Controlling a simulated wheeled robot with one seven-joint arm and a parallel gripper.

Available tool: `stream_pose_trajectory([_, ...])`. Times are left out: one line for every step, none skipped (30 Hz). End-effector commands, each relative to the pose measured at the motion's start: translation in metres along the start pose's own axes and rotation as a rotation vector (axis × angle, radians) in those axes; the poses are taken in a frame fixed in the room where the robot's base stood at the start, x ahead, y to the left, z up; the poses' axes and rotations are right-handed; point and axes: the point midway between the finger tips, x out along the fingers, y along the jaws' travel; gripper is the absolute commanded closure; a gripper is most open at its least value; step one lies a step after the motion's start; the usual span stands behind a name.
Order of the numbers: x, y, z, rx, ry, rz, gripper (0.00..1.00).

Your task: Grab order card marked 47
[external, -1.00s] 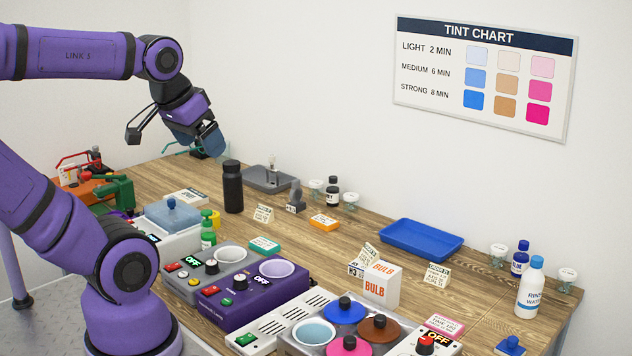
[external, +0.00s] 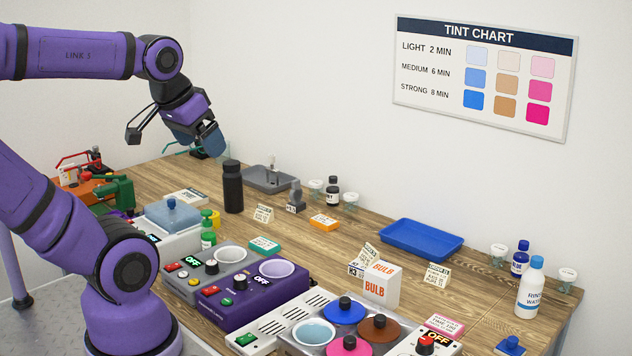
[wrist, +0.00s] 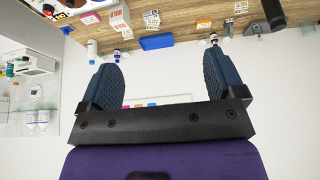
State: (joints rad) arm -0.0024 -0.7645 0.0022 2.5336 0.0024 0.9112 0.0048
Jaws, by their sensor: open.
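Three small cream order cards stand on the bench in the external view. One card (external: 264,214) is right of the black bottle, one (external: 369,254) is behind the bulb box, and one (external: 437,275) is in front of the blue tray. Their print is too small for me to make out a 47. My gripper (external: 205,138) is open and empty, raised above the far left of the bench, well away from the cards. In the wrist view my gripper (wrist: 161,64) has its two blue fingers apart, with only wall between them.
The black bottle (external: 232,187) and grey tray (external: 268,180) stand below and right of my gripper. The blue tray (external: 421,241), bulb box (external: 380,286) and rinse water bottle (external: 530,288) are further right. Control units with bowls, such as the purple one (external: 240,302), line the front.

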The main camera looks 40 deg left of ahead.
Motion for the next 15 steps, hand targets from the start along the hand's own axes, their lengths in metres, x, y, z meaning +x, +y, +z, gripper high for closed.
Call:
stream_pose_trajectory([0.000, 0.000, 0.000, 0.000, 0.000, 0.000, 0.12])
stream_pose_trajectory([0.000, 0.000, 0.000, 0.000, 0.000, 0.000, 0.12])
stream_pose_trajectory([0.000, 0.000, 0.000, 0.000, 0.000, 0.000, 0.06])
stream_pose_trajectory([0.000, 0.000, 0.000, 0.000, 0.000, 0.000, 0.06])
stream_pose_trajectory([0.000, 0.000, 0.000, 0.000, 0.000, 0.000, 0.06])
stream_pose_trajectory([0.000, 0.000, 0.000, 0.000, 0.000, 0.000, 0.06])
stream_pose_trajectory([0.000, 0.000, 0.000, 0.000, 0.000, 0.000, 0.06])
stream_pose_trajectory([0.000, 0.000, 0.000, 0.000, 0.000, 0.000, 0.06])
stream_pose_trajectory([0.000, 0.000, 0.000, 0.000, 0.000, 0.000, 0.06])
stream_pose_trajectory([0.000, 0.000, 0.000, 0.000, 0.000, 0.000, 0.06])
stream_pose_trajectory([0.000, 0.000, -0.001, 0.000, -0.001, 0.000, 0.06])
stream_pose_trajectory([0.000, -0.001, -0.003, -0.001, -0.003, -0.001, 0.06])
stream_pose_trajectory([0.000, -0.001, -0.005, -0.001, -0.005, -0.002, 0.06])
stream_pose_trajectory([0.000, -0.002, -0.008, -0.002, -0.007, -0.003, 0.06])
stream_pose_trajectory([0.001, -0.003, -0.014, -0.003, -0.013, -0.006, 0.06])
